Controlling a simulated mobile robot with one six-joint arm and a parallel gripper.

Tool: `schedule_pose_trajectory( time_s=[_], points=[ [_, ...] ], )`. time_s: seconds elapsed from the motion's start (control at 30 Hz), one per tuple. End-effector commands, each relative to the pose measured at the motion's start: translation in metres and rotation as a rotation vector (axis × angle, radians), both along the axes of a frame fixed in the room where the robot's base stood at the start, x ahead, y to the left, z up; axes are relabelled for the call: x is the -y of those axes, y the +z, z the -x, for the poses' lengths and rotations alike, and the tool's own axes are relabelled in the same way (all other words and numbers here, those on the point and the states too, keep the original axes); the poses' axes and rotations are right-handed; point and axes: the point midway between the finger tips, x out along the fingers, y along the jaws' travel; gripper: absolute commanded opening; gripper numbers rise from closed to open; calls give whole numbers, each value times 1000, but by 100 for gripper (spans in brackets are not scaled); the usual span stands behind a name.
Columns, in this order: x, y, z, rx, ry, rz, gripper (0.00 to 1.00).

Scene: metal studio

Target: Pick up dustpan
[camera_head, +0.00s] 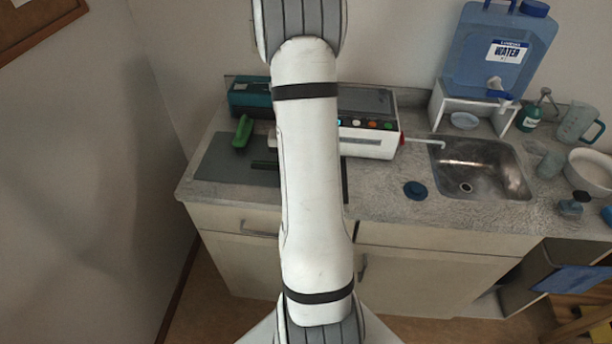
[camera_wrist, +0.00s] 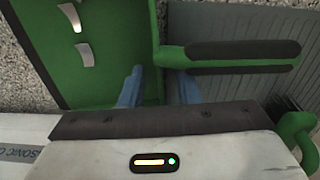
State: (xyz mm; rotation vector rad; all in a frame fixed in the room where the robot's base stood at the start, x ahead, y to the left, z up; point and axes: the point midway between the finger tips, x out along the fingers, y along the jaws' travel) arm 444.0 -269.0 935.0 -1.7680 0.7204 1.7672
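The green dustpan (camera_wrist: 108,48) lies at the upper left of the wrist view. Its handle with a dark grip (camera_wrist: 242,50) points right. In the camera_head view my arm hides most of the dustpan; a dark strip left of the arm looks like its handle (camera_head: 264,165). My gripper (camera_wrist: 157,76) shows two blue fingers, spread apart. They are near the dustpan's side wall, where the handle joins it, with one finger on each side of that spot. The fingers look open, with nothing clamped. Contact with the dustpan cannot be told. The gripper is hidden in the camera_head view.
A green-handled thing, perhaps a brush (camera_head: 243,132), lies on the grey mat (camera_head: 215,160). The sink (camera_head: 480,168) and a water container (camera_head: 497,52) are further right.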

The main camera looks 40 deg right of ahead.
Motion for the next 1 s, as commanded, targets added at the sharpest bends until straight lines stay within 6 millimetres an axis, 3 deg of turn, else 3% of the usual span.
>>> schedule_pose_trajectory(
  time_s=[0.37,1.0],
  points=[
    [0,0,0,0,-1,0,0],
    [-1,3,2,0,-2,0,0]
  ],
)
